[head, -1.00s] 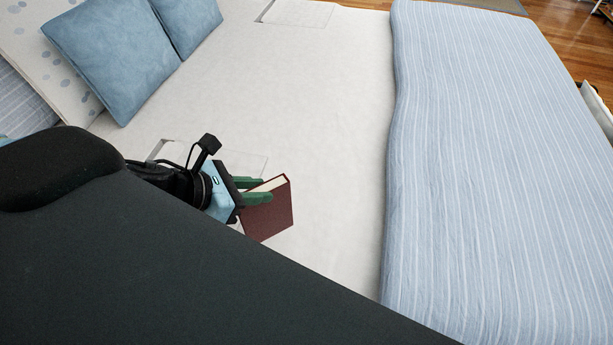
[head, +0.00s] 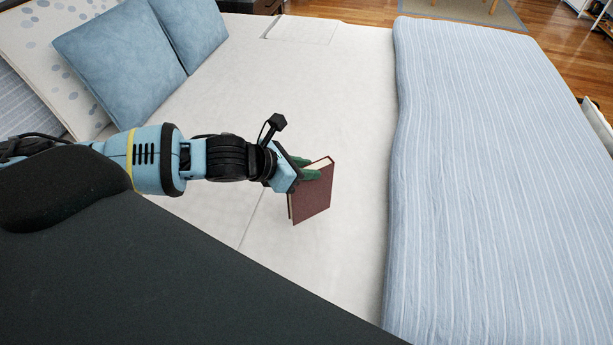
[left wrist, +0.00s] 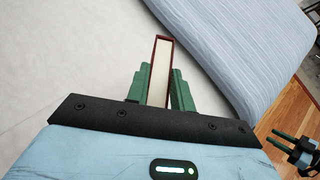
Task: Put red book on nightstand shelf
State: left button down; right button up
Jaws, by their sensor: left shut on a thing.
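The red book (head: 311,194) is upright above the white bed surface, its dark red cover facing the head camera. My left gripper (head: 308,171) is shut on its upper edge, with green fingers on either side. In the left wrist view the book (left wrist: 160,72) stands between both fingers, its pale page edge toward the camera. My right gripper (left wrist: 272,136) shows small at the right edge of that view, over the wood floor, its green fingers apart and empty. A dark piece of furniture (head: 252,6) at the top of the head view may be a nightstand; no shelf is visible.
The white bed (head: 345,120) lies under my left arm. Blue pillows (head: 125,58) are at upper left, and a striped blue blanket (head: 485,180) covers the right side. Wood floor (head: 555,50) shows beyond the bed.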

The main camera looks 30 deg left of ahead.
pick_arm(q)
jog(key=shift+w+d+f, duration=0.1)
jog(key=shift+w+f, duration=0.05)
jog(key=shift+f, duration=0.7)
jog(key=shift+w+f, duration=0.1)
jog(key=shift+f, duration=0.9)
jog(key=c, duration=1.2)
grip_release()
jog(key=v, duration=1.2)
jog(key=shift+o, duration=0.4)
